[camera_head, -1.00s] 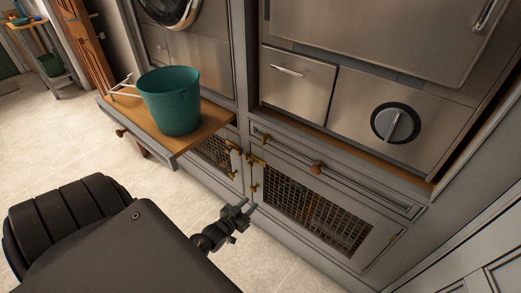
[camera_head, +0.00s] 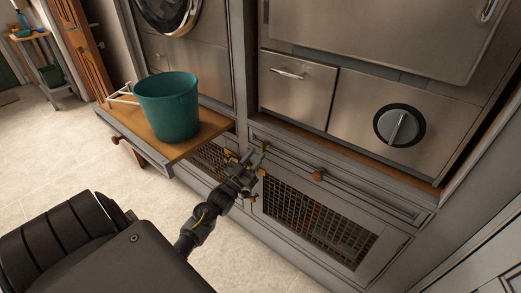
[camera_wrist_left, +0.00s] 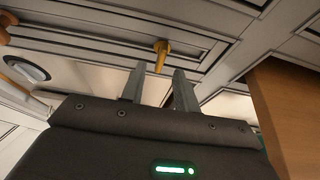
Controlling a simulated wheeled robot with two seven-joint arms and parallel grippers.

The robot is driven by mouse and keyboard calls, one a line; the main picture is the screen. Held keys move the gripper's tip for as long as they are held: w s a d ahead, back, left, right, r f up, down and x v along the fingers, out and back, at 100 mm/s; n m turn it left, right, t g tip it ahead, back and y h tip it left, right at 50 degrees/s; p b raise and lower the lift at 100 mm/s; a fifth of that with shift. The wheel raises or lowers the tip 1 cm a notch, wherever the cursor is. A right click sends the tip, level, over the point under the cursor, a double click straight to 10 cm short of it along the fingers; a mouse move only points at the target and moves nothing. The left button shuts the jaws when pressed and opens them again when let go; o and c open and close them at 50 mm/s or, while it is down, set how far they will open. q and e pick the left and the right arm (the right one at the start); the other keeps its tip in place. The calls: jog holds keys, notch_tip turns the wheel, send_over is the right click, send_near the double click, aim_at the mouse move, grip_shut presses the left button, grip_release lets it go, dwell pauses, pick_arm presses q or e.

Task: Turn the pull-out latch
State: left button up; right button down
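A brass latch (camera_wrist_left: 161,55) sits on a grey framed drawer front in the left wrist view. It shows upright there, between and just beyond my fingertips, with no clear contact. In the head view a small brass piece, seemingly this latch (camera_head: 265,143), shows at the left end of the drawer front (camera_head: 345,188). My left gripper (camera_head: 256,158) is close in front of it, with its fingers apart and empty. The two fingers also show in the left wrist view (camera_wrist_left: 158,75). My left gripper partly hides the brass fittings below. My right gripper is not in view.
A pulled-out wooden board (camera_head: 205,133) carries a green bucket (camera_head: 168,105) and juts out left of my gripper. A wooden knob (camera_head: 319,174) stands to the right. A mesh-fronted door (camera_head: 318,222) is below. Open tiled floor (camera_head: 60,150) lies left.

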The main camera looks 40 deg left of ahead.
aim_at(262, 148)
pick_arm(q)
jog(key=shift+x, duration=1.9)
grip_shut()
